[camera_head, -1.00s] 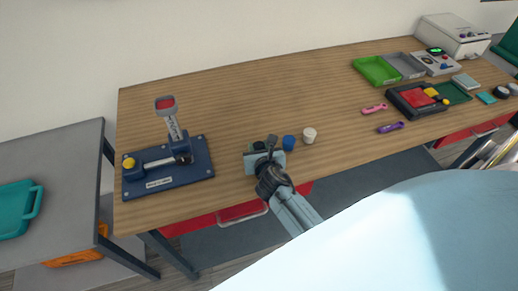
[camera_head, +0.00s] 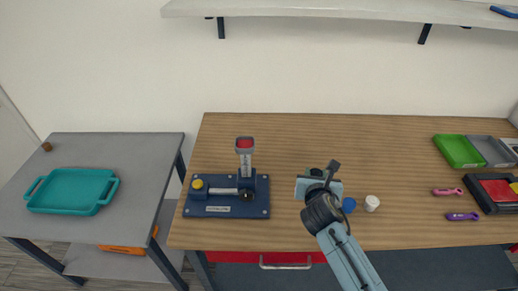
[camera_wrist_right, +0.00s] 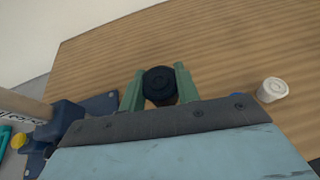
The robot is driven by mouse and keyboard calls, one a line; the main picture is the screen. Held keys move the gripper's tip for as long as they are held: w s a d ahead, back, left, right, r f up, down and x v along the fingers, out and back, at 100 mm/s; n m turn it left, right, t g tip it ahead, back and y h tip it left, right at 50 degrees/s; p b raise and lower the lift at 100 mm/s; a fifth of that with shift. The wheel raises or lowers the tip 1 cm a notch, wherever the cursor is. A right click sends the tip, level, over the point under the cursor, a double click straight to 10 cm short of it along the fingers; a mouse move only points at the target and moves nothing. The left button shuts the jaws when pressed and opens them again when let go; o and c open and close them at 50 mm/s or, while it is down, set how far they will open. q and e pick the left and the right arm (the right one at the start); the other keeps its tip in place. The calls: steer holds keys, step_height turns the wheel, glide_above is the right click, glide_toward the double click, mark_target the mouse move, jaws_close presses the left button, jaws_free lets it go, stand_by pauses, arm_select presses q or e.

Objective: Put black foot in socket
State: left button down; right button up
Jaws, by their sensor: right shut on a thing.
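A round black foot (camera_wrist_right: 159,82) sits between the two green fingers of my right gripper (camera_wrist_right: 160,88) in the right wrist view, and the fingers are shut on it. In the head view my right gripper (camera_head: 317,175) is over the front middle of the table, hiding most of the foot. I cannot tell whether the foot is lifted. A dark blue fixture (camera_head: 222,211) with a yellow knob (camera_head: 197,185) and a raised post with a red-topped head (camera_head: 245,144) stands left of the gripper. Which part is the socket is not clear. My left gripper is not in view.
A blue foot (camera_head: 349,205) and a white foot (camera_head: 372,203) stand just right of my right gripper. Pink and purple tools (camera_head: 462,216) and a green tray (camera_head: 457,151) lie farther right. A teal tray (camera_head: 73,191) is on the grey side table. The wooden table's back is clear.

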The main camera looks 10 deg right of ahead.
steer(key=w+a+r+p, duration=0.1)
steer(key=w+a+r, duration=0.5)
steer(key=a+r, duration=0.35)
step_height(320, 180, up, 12)
steer(key=p, duration=0.2)
glide_above(245, 145)
step_height(245, 145, down, 10)
steer(key=shift+r+b, duration=0.25)
steer(key=shift+b, duration=0.1)
steer(key=shift+f, duration=0.1)
steer(key=o, duration=1)
steer(key=shift+c, duration=0.2)
steer(key=v, duration=1.2)
steer(key=shift+d, duration=0.1)
